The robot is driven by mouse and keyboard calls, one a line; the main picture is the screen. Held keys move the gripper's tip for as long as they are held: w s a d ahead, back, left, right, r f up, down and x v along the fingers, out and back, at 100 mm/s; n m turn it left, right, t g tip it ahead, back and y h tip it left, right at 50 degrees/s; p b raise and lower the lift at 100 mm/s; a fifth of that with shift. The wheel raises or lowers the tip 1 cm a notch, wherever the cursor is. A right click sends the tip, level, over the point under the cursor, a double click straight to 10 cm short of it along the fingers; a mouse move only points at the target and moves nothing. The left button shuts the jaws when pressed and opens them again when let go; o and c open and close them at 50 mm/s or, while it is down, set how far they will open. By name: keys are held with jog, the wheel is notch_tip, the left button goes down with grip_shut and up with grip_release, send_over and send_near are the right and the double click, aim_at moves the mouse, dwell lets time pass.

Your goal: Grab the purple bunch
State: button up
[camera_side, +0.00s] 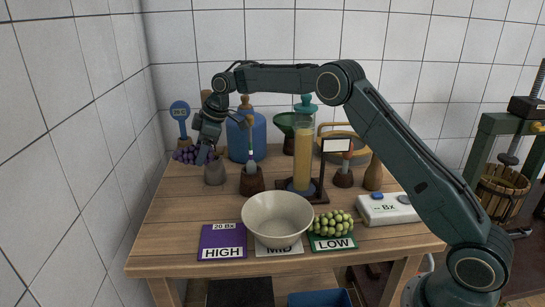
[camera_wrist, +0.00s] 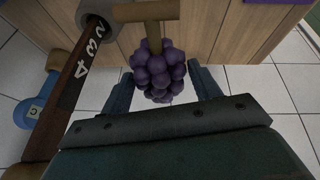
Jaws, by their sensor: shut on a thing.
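The purple bunch (camera_wrist: 158,72) shows in the wrist view as a cluster of dark round grapes with a brown stem. It sits between the two fingers of my gripper (camera_wrist: 163,88), which is shut on it. In the side view the purple bunch (camera_side: 184,156) is at the far left of the wooden table, and my gripper (camera_side: 204,153) reaches down to it from above. The gripper partly hides the bunch there. I cannot tell whether the bunch touches the table.
A blue demijohn (camera_side: 252,138), a tall yellow cylinder (camera_side: 303,160) and a cream bowl (camera_side: 277,215) stand further right. Green grapes (camera_side: 331,223) lie on the LOW card. The purple HIGH card (camera_side: 222,240) is bare.

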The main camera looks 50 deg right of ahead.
jog(key=s+a, duration=0.1)
jog(key=s, duration=1.8)
jog(key=shift+a, duration=0.4)
